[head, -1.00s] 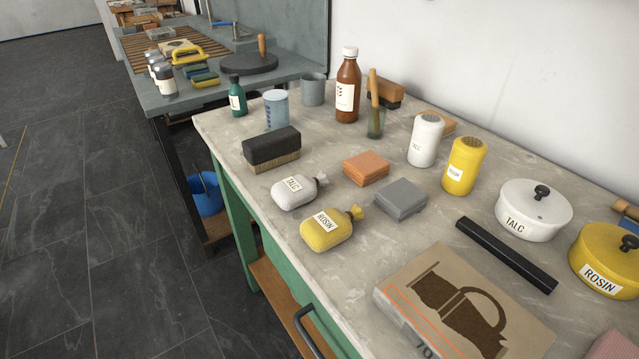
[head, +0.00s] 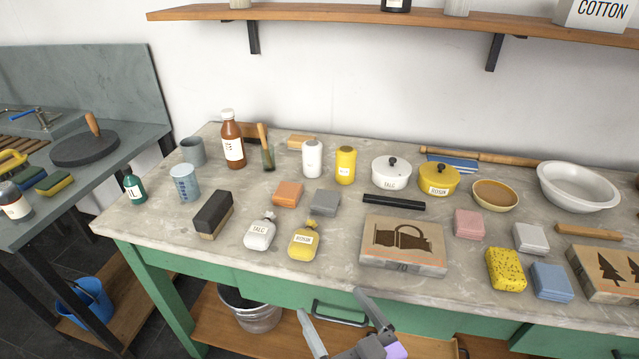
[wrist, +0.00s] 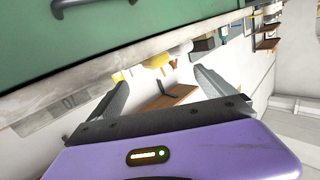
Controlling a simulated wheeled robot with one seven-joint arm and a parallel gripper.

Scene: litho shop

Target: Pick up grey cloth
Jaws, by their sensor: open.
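The grey cloth (head: 325,202) is a small folded square pad lying flat on the worktop in the head view. It is between an orange folded cloth (head: 287,194) and a black bar (head: 393,202), just behind the yellow rosin bag (head: 305,240). My gripper (head: 333,303) is open and empty at the front edge of the table, in front of and below the grey cloth, not touching it. In the wrist view my gripper (wrist: 160,78) shows its two fingers spread apart. I cannot make out the grey cloth there.
The worktop (head: 150,228) is crowded. A white talc bag (head: 260,232), a dark brush (head: 212,214) and a printed stone block (head: 403,246) stand near its front. A talc shaker (head: 312,159) and rosin shaker (head: 346,166) stand behind the cloth. A drawer handle (head: 340,314) juts out below.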

